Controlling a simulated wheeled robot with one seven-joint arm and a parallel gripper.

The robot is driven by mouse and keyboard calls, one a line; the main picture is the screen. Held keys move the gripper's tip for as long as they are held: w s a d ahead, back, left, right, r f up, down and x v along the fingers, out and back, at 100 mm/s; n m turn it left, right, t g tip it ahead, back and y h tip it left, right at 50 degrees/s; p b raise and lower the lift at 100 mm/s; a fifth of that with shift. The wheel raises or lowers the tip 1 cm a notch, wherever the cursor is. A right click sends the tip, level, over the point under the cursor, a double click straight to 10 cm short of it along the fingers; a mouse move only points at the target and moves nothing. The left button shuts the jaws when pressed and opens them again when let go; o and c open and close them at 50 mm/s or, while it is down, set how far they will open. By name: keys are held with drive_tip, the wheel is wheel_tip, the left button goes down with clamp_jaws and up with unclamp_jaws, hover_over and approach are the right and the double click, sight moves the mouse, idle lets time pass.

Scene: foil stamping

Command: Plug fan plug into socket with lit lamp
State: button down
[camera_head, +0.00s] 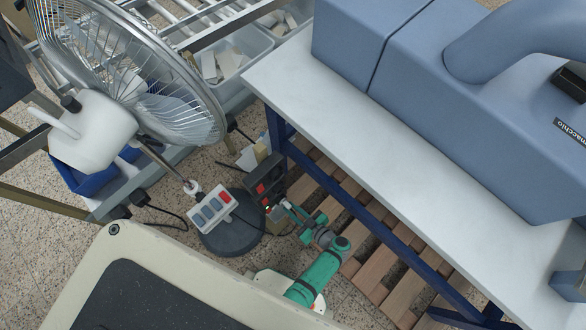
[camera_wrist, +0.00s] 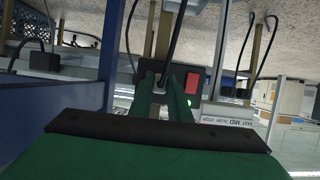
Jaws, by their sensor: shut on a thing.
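The fan (camera_head: 130,70) stands at the left in the head view, with its round base (camera_head: 232,236) on the floor and its button panel (camera_head: 212,208) above the base. A dark socket block (camera_head: 266,178) with red switches is beside the blue table leg. My gripper (camera_head: 287,206) is at the lower end of this block. In the wrist view its green fingers (camera_wrist: 163,95) are shut on the fan plug, which they mostly hide; a black cable (camera_wrist: 178,40) runs from there. A red switch (camera_wrist: 192,82) and a small green lit lamp (camera_wrist: 189,103) are just right of the fingers. I cannot tell whether the plug is inserted.
A white-topped table (camera_head: 400,125) with a blue machine (camera_head: 450,90) fills the right side. A wooden pallet (camera_head: 350,215) lies under it. A grey crate (camera_head: 235,60) is behind the fan. Loose cables hang near the socket block.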

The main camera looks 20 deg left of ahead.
drive_tip(key=shift+a, duration=0.1)
drive_tip(key=c, duration=1.6)
unclamp_jaws()
drive_tip(key=v, duration=1)
drive_tip(key=shift+s+d+r, duration=0.1)
drive_tip(key=shift+d+r, duration=0.1)
drive_tip(key=shift+d, duration=0.15)
